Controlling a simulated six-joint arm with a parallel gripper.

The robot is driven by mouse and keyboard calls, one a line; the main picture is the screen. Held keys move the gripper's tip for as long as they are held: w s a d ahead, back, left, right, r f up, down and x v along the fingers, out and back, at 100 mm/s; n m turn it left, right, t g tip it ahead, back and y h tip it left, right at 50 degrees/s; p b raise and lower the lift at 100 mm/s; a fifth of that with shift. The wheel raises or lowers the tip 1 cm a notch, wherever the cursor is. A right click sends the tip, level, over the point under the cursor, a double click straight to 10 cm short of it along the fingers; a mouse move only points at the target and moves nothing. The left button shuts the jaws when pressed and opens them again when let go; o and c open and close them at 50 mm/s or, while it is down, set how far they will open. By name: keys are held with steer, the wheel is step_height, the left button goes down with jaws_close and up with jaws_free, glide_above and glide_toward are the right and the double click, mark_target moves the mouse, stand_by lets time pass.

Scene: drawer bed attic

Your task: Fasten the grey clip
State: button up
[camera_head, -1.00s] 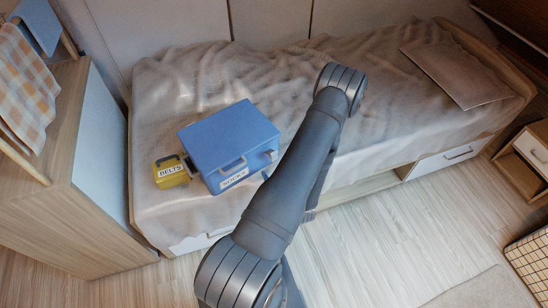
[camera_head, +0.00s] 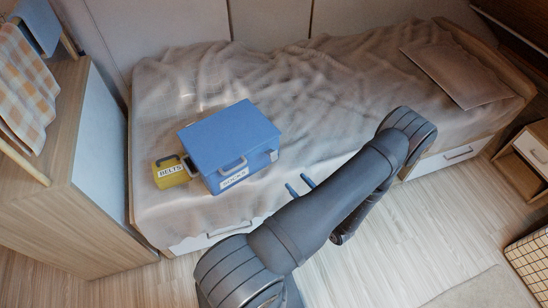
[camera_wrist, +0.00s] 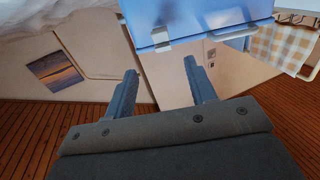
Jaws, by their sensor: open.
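The blue box (camera_head: 230,138) labelled SOCKS sits on the bed with its lid down. A pale grey clip (camera_head: 272,156) is at the right of its front, beside a grey handle (camera_head: 233,166). In the wrist view the clip (camera_wrist: 161,38) is on the box edge above and beyond the fingertips, with the handle (camera_wrist: 238,33) to its right. I cannot tell whether the clip is latched. My gripper (camera_head: 299,185) is open and empty, in front of and to the right of the box, apart from the clip. Both fingers show in the wrist view (camera_wrist: 160,82).
A small yellow box (camera_head: 171,173) labelled BELTS stands against the left of the blue box. The rumpled bed cover (camera_head: 330,95) is clear to the right, up to a pillow (camera_head: 457,72). A wooden cabinet (camera_head: 62,180) stands at the left.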

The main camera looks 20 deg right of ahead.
mark_target(274, 155)
steer(key=x, duration=1.4)
steer(key=shift+w+a, duration=0.1)
steer(key=shift+w, duration=0.15)
steer(key=shift+c, duration=0.4)
steer(key=c, duration=0.9)
steer(key=shift+r, duration=0.1)
steer(key=g, duration=0.1)
steer(key=r+g, duration=0.1)
steer(key=g+h, duration=0.1)
steer(key=g, duration=0.1)
steer(key=shift+w+r, duration=0.2)
steer(key=shift+r, duration=0.1)
steer(key=shift+w+a+r+g+h, duration=0.15)
steer(key=shift+r+g+h, duration=0.1)
steer(key=shift+g, duration=0.5)
steer(key=shift+w+r+g+h, duration=0.15)
steer(key=shift+g+h, duration=0.15)
steer(key=shift+g, duration=0.5)
steer(key=shift+w+a+r+g+h, duration=0.15)
steer(key=shift+r+g+h, duration=0.1)
steer(key=shift+g, duration=0.5)
steer(key=shift+d, duration=0.1)
steer(key=o, duration=1)
